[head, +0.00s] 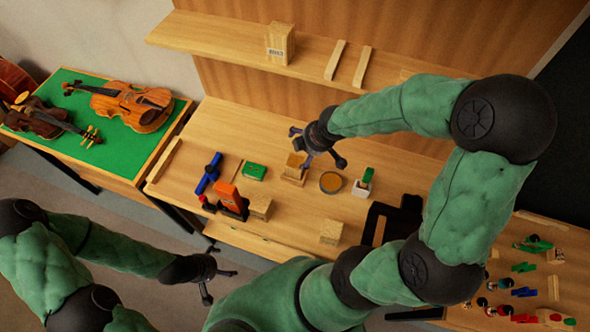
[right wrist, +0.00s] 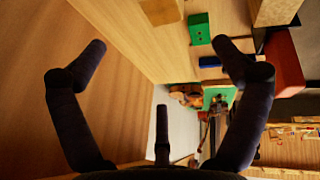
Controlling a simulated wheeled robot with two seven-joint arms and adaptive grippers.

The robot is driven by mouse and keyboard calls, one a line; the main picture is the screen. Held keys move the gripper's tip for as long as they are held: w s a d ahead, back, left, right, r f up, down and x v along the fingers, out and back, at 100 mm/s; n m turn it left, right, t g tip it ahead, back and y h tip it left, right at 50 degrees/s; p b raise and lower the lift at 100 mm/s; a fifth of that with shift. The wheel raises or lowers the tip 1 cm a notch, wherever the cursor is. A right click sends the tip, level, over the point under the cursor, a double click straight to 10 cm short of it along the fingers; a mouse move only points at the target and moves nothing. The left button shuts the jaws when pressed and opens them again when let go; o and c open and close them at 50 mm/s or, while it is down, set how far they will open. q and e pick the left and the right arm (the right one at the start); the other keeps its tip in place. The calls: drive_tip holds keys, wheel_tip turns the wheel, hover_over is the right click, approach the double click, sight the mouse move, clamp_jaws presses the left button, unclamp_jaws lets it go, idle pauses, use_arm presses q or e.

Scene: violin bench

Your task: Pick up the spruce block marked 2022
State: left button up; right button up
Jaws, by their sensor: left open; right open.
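Several pale wooden blocks are in the head view. One stands on the shelf (head: 280,43) with a dark printed mark that is too small to read. Others lie on the bench: one block (head: 293,169) just below my right gripper, one block (head: 261,207) by the orange tool, and one block (head: 331,231) near the front edge. I cannot tell which is marked 2022. My right gripper (head: 317,148) is open and empty above the bench; its spread fingers show in the right wrist view (right wrist: 158,50). My left gripper (head: 219,286) is open and empty, low in front of the bench.
A green box (head: 254,171), a blue tool (head: 208,173), an orange tool (head: 231,198) and a round tin (head: 331,182) stand on the bench. A green table (head: 85,152) with violins is at left. Wooden strips (head: 335,60) lie on the shelf. Small coloured tools lie at lower right.

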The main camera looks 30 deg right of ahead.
drive_tip(key=b, duration=0.5)
approach(296, 163)
drive_tip(key=b+x, duration=0.1)
drive_tip(key=x, duration=0.2)
drive_tip(key=b+x, duration=0.1)
drive_tip(key=x, duration=0.1)
drive_tip(key=shift+s+d+f+b, duration=0.15)
drive_tip(key=shift+s+f+b, duration=0.05)
drive_tip(key=shift+s+b, duration=0.15)
drive_tip(key=shift+w+b+x, duration=0.15)
drive_tip(key=shift+b+x, duration=0.55)
drive_tip(key=shift+x, duration=0.9)
drive_tip(key=shift+w+b+x, duration=0.2)
drive_tip(key=shift+b+x, duration=0.45)
drive_tip(key=shift+x, duration=0.9)
drive_tip(key=shift+r, duration=0.2)
drive_tip(key=c, duration=1.2)
